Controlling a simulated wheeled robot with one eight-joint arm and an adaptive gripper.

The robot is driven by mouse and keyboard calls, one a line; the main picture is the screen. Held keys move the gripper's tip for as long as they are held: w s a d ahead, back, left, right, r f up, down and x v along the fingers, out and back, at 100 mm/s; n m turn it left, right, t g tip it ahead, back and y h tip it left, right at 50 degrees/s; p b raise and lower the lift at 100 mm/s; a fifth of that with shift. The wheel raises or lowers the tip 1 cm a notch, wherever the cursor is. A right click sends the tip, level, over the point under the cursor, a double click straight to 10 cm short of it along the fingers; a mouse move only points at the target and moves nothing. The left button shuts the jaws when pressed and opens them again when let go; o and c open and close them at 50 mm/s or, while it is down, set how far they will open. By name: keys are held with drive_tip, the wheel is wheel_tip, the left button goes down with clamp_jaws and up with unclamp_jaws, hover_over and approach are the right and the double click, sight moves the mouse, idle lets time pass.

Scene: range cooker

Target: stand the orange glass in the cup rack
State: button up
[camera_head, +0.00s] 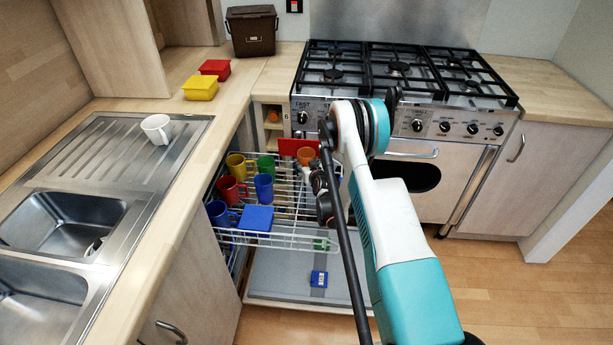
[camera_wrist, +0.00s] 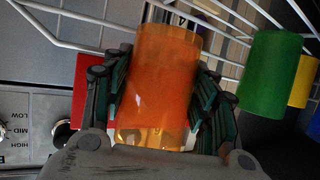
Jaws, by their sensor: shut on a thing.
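The orange glass (camera_wrist: 160,85) is between the fingers of my gripper (camera_wrist: 165,100) in the wrist view, and the fingers are shut on it. In the head view the orange glass (camera_head: 305,156) shows at the back right of the cup rack (camera_head: 275,241), a white wire basket pulled out of the cabinet. My gripper (camera_head: 310,172) is partly hidden by my own arm there. White rack wires cross beyond the glass in the wrist view. I cannot tell whether the glass touches the rack.
Yellow (camera_head: 237,167), red (camera_head: 232,190), green (camera_head: 266,166) and blue cups (camera_head: 264,187) stand in the rack's left part. A blue box (camera_head: 256,218) lies at its front. A red panel (camera_head: 296,146) is behind the glass. The cooker (camera_head: 400,130) stands close on the right.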

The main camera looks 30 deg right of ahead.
wheel_tip(320, 180, down, 4)
drive_tip(key=shift+f+b, duration=0.15)
drive_tip(key=shift+b, duration=0.65)
drive_tip(key=o, duration=1.3)
